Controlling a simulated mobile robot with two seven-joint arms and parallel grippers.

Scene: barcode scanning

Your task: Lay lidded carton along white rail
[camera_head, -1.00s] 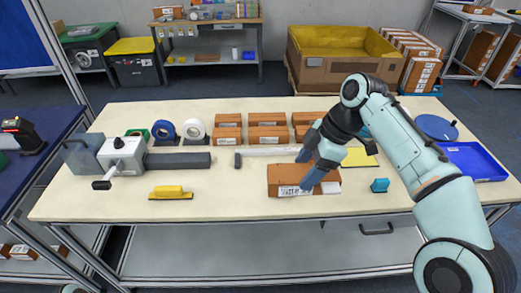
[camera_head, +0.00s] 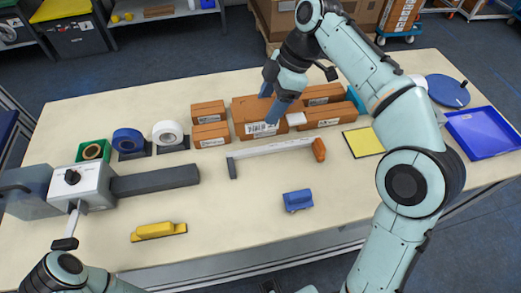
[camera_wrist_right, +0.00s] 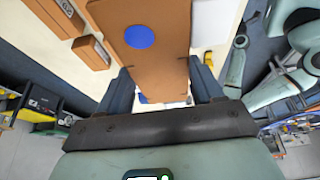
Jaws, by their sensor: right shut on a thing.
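The brown lidded carton (camera_head: 246,117), with a white label on its near side, is between the fingers of my right gripper (camera_head: 275,97). The gripper is shut on it. The wrist view shows the carton (camera_wrist_right: 138,60) with a blue round spot on its face, between both fingers (camera_wrist_right: 163,88). In the head view it overlaps the row of cartons behind the white rail (camera_head: 272,148); its exact height is unclear. The rail lies on the table nearer to me, with a dark block at its left end and an orange-brown one at its right.
Small brown cartons (camera_head: 210,134) flank the held one at left and right. Tape rolls (camera_head: 168,132) and a grey machine (camera_head: 88,185) stand left. A blue block (camera_head: 297,200), yellow pad (camera_head: 363,142) and blue tray (camera_head: 484,134) lie right. The table's front middle is fairly clear.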

